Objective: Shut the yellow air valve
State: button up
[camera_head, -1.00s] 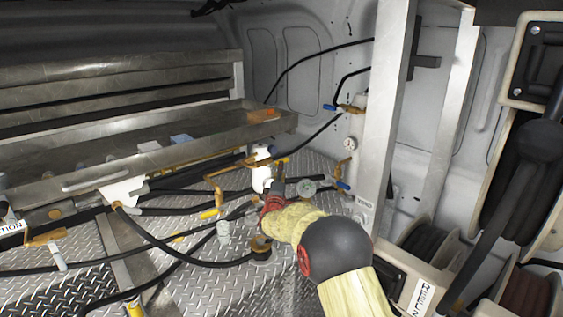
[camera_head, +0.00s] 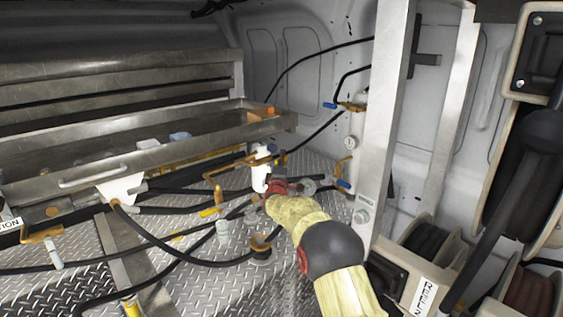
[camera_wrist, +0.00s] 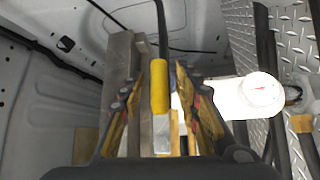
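The yellow valve handle (camera_wrist: 159,85) stands upright in the middle of the wrist view, with a bare metal end (camera_wrist: 162,133) at its bottom. My gripper (camera_wrist: 161,95) has its two fingers apart, one on each side of the handle. Gaps show between the handle and both fingers, so I see no contact. In the head view my gripper (camera_head: 266,160) is beside the top of a white air unit (camera_head: 260,174), and its fingers are small there. The handle is hard to separate from the fingers in that view.
A white housing with a round gauge (camera_wrist: 262,92) sits close to the right of the fingers. A metal shelf (camera_head: 146,150) is behind and left of my gripper. A metal post (camera_head: 387,130) stands to the right. Black hoses (camera_head: 190,262) cross the diamond-plate floor.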

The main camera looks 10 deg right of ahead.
jog(key=shift+c, duration=1.2)
grip_shut()
